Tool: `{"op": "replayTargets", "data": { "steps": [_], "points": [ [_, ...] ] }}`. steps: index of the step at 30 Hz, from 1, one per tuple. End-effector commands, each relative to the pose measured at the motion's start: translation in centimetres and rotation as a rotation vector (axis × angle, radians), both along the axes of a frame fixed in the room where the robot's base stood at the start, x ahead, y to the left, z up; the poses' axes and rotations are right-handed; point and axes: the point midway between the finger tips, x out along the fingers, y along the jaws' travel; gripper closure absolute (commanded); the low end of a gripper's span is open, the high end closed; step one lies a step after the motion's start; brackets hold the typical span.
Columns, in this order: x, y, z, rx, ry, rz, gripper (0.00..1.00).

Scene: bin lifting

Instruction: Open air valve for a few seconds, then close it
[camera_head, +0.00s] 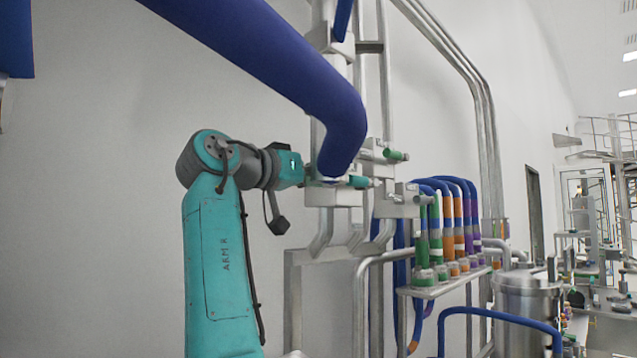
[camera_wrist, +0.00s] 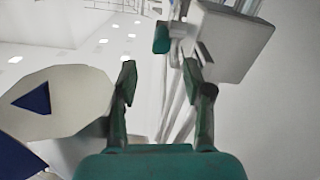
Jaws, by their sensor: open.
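I cannot tell which is the air valve. My arm reaches the pipework from the left, and the thick blue pipe hides most of my gripper there. In the wrist view my gripper (camera_wrist: 159,76) is open, its two fingers apart with nothing between their tips. A teal cylinder (camera_wrist: 161,37), looking like a valve handle, is just beyond the fingertips, beside a white block (camera_wrist: 230,40). No contact shows.
The thick blue pipe (camera_head: 270,55) crosses in front of the gripper. A pale round part with a dark blue triangle (camera_wrist: 50,105) is close left of the fingers. A rack of coloured hoses (camera_head: 455,225) and a steel tank (camera_head: 525,300) stand to the right.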

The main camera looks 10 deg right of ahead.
Motion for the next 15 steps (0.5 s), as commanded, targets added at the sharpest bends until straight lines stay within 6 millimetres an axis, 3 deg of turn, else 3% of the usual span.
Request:
{"op": "replayTargets", "data": {
  "steps": [15],
  "points": [
    [4.5, -6.4, 0.0, 0.000, 0.001, -0.002, 0.49]
  ]
}}
